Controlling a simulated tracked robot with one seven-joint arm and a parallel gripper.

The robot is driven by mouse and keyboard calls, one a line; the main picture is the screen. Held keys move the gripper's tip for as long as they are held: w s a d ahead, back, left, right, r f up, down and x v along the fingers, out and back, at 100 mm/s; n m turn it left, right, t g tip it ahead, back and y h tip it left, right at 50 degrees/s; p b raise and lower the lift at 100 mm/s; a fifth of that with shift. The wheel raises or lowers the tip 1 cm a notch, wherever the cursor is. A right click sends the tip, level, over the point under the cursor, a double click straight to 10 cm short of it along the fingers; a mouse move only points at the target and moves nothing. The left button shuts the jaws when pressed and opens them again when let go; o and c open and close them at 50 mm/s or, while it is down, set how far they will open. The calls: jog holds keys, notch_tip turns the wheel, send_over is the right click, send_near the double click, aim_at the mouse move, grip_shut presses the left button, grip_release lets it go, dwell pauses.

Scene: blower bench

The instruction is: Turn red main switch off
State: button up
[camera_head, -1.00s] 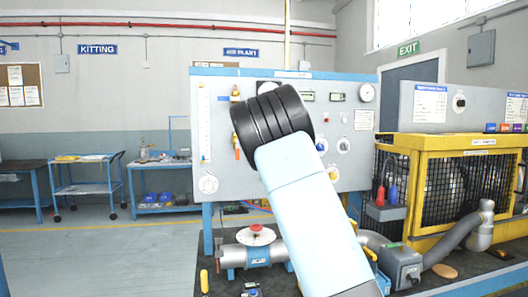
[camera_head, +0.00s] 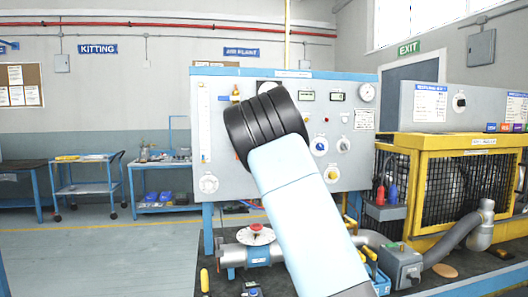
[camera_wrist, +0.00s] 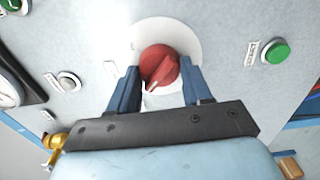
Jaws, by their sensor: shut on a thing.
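The red main switch (camera_wrist: 161,64) is a round rotary knob on a white round plate (camera_wrist: 190,40) on the grey panel. Its raised grip is tilted, with a white mark towards the lower left in the wrist view. My gripper (camera_wrist: 160,78) has its blue fingers at the left and right of the knob and is shut on it. In the head view my wrist covers the switch and the gripper fingers.
The wrist view shows a green button (camera_wrist: 275,53) to the right and a small grey knob (camera_wrist: 68,82) to the left.

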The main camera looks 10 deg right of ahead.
jog(key=shift+a+f, duration=0.2)
jog(key=shift+f, duration=0.15)
jog(key=o, duration=0.8)
jog(key=shift+c, duration=0.2)
jog(key=shift+o, duration=1.4)
jog(key=shift+d+r, duration=0.1)
jog(key=shift+r, duration=0.1)
jog(key=s, duration=1.3)
jog(key=shift+s, duration=0.4)
jog(key=shift+f, duration=0.1)
